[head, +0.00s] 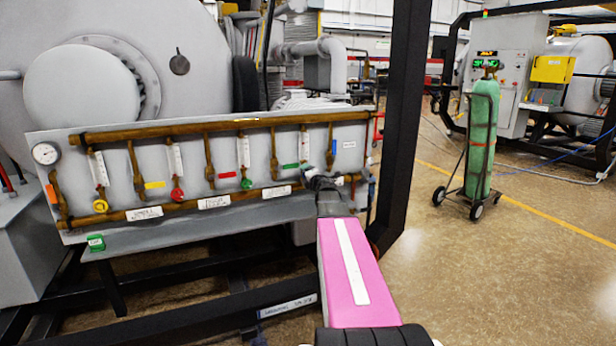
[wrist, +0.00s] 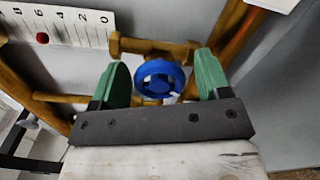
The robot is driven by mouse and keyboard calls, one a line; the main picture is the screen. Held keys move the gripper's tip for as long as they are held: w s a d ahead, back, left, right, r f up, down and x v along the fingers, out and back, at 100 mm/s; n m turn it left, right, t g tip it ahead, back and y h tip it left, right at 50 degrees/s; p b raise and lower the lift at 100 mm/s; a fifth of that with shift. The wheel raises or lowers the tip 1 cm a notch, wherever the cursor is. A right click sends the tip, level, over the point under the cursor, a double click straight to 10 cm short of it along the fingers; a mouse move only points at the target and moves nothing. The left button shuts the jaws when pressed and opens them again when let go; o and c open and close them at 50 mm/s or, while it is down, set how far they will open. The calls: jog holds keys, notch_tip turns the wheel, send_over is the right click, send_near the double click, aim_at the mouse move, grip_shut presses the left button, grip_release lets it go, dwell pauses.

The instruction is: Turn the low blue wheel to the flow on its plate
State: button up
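The low blue wheel (wrist: 152,76) shows in the wrist view, on brass pipework between my gripper's two green fingers. My gripper (wrist: 160,74) is open, with a visible gap between the wheel and each finger. In the head view my gripper (head: 318,178) is at the panel's right end and hides the wheel. A white scale (wrist: 62,24) with a red ball stands at upper left in the wrist view; the ball is towards the high-number end. A white plate (head: 344,179) is partly visible beside my gripper in the head view; its text is too small to read.
The gas panel (head: 226,160) also carries yellow (head: 100,206), red (head: 177,194) and green (head: 246,184) wheels to the left. A black frame post (head: 400,120) stands close to the right of my arm. A green gas cylinder (head: 482,135) on a trolley stands farther right on open floor.

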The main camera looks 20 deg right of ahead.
dwell(0.3)
jog(key=s, duration=1)
jog(key=shift+s+d, duration=0.15)
jog(key=shift+s, duration=0.25)
